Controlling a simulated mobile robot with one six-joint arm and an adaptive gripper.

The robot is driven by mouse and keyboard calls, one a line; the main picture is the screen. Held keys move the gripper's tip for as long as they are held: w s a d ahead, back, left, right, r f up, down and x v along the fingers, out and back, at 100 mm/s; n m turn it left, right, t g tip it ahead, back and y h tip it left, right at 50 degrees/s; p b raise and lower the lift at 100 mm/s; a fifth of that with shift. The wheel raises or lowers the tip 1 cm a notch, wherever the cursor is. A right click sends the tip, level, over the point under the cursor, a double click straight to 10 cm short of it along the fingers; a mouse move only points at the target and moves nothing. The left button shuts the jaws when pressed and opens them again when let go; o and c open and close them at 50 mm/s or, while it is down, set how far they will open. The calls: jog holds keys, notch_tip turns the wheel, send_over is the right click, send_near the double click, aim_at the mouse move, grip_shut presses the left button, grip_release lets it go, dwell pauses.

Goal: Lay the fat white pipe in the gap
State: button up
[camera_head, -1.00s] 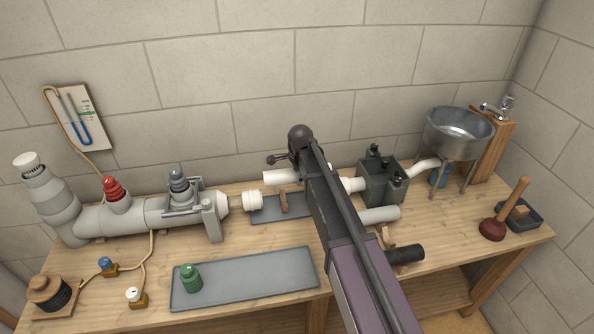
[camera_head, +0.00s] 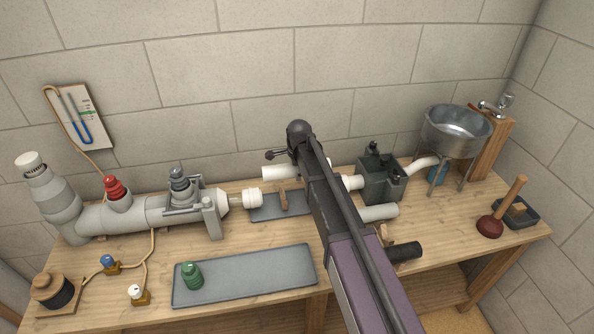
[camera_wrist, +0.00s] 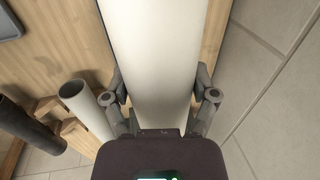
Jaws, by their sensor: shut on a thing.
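The fat white pipe (camera_wrist: 160,50) lies between the two fingers of my gripper (camera_wrist: 164,93) in the wrist view, and the gripper is shut on it. In the head view the pipe's left end (camera_head: 280,172) sticks out left of my arm, close to the wall. The gap lies between the white collar (camera_head: 252,198) of the grey pipe run and the white stub (camera_head: 352,182) of the dark green box. The pipe appears behind or above this gap; its exact height is unclear.
A wooden cradle (camera_head: 283,195) stands on a grey mat in the gap. A thinner pale pipe (camera_head: 378,213) and a black pipe (camera_head: 405,252) rest on holders at the right front. A grey tray (camera_head: 245,275) holds a green jar (camera_head: 191,275). The wall is close behind.

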jog(key=shift+f+b, duration=4.8)
jog(key=shift+f, duration=0.15)
jog(key=o, duration=1.1)
jog(key=shift+r, duration=0.1)
